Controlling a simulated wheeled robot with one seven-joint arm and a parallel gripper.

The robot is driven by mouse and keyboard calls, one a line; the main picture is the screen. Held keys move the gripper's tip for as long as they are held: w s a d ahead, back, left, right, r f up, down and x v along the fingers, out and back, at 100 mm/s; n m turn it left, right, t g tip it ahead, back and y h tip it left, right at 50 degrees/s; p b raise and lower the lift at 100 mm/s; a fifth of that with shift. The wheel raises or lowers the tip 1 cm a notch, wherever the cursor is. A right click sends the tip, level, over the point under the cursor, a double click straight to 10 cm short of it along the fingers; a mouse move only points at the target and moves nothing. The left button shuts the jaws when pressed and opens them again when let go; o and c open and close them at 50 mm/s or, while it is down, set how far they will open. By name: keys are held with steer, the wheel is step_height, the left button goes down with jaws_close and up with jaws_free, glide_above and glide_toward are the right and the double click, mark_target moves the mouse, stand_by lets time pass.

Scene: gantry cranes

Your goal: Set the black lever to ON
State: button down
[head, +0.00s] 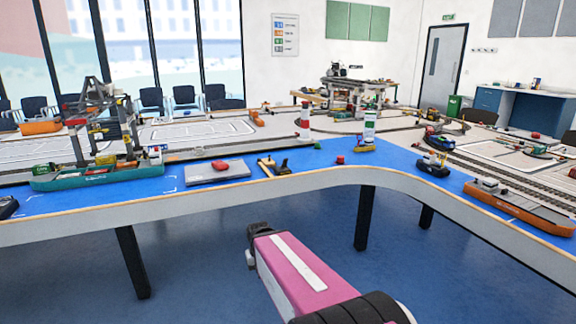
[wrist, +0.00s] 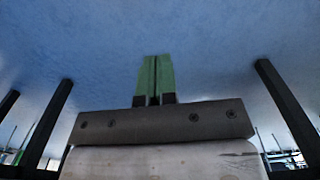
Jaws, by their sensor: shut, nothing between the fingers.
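I cannot make out a black lever or an ON mark for certain in either view. A small wooden piece with dark parts (head: 272,166) lies on the blue table strip in the head view, too small to read. A gantry crane (head: 100,125) stands over a teal ship at the left. My gripper (wrist: 154,60) shows in the wrist view with its green fingers together and nothing between them. It is out of sight in the head view and touches nothing I can see.
The pale-edged table (head: 300,187) curves across the head view on black legs (head: 363,217). A grey slab (head: 217,172) with a red object lies left of the wooden piece. An orange ship (head: 518,208) stands at the right. Open blue floor (head: 200,265) lies in front.

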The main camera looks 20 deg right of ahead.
steer(key=w+d+r+m+t+y, duration=0.2)
steer(key=w+d+r+m+t, duration=0.2)
steer(key=w+r+m, duration=0.3)
steer(key=w+d+r+m+t+y, duration=0.1)
steer(key=w+d+r+m+t, duration=0.25)
steer(key=w+m, duration=0.45)
steer(key=w+d+r+m+t+h, duration=0.1)
steer(key=w+d+r+m+t, duration=0.2)
steer(key=d+r+m, duration=0.5)
steer(key=w+d+r+m+t+h, duration=0.1)
steer(key=w+d+r+m+t, duration=0.2)
steer(key=d+r+m, duration=0.5)
steer(key=r+m+t, duration=0.1)
steer(key=m, duration=0.3)
steer(key=shift+r+m, duration=0.3)
steer(key=shift+d, duration=0.1)
